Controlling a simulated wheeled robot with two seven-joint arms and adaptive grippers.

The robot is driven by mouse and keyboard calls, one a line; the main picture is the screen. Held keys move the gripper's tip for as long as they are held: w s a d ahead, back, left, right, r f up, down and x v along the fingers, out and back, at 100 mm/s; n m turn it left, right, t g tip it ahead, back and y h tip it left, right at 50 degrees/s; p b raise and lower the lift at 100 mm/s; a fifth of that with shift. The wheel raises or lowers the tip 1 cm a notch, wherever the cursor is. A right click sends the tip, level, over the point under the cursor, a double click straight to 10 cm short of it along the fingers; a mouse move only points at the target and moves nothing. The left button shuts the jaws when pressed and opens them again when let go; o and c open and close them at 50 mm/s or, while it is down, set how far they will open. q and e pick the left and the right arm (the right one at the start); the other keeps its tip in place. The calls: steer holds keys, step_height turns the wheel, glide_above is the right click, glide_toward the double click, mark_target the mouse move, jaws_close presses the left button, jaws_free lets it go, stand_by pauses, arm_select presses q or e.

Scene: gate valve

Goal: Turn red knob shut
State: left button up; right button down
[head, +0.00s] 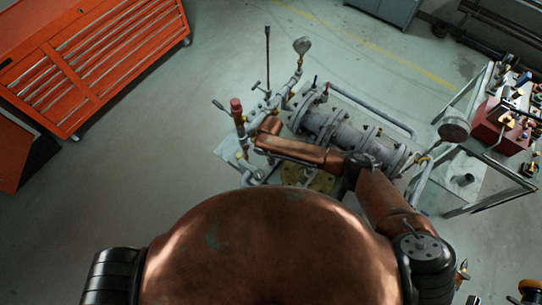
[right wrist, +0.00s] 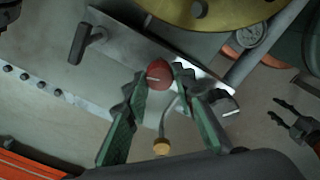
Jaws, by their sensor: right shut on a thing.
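The red knob (head: 237,105) stands at the left end of the grey pipe rig in the head view. In the right wrist view the round red knob (right wrist: 160,72) sits between the two green fingers of my right gripper (right wrist: 159,80), which is shut on it. In the head view my copper right arm reaches across the front of the rig; its fingers are hard to make out there. A gripper with two parted prongs, seemingly my left (right wrist: 280,113), shows empty at the right edge of the right wrist view, apart from the knob. My left gripper is hidden in the head view.
The flanged grey pipe body (head: 340,128) lies right of the knob, with a gauge (head: 302,45) on a riser behind. Thin valve levers stand around the knob. An orange tool cabinet (head: 90,60) is at the left, a cluttered bench (head: 500,125) at the right. Floor between cabinet and rig is clear.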

steer(key=shift+m+p, duration=0.7)
steer(key=shift+m, duration=1)
steer(key=c, duration=1.6)
jaws_free()
step_height(320, 180, up, 12)
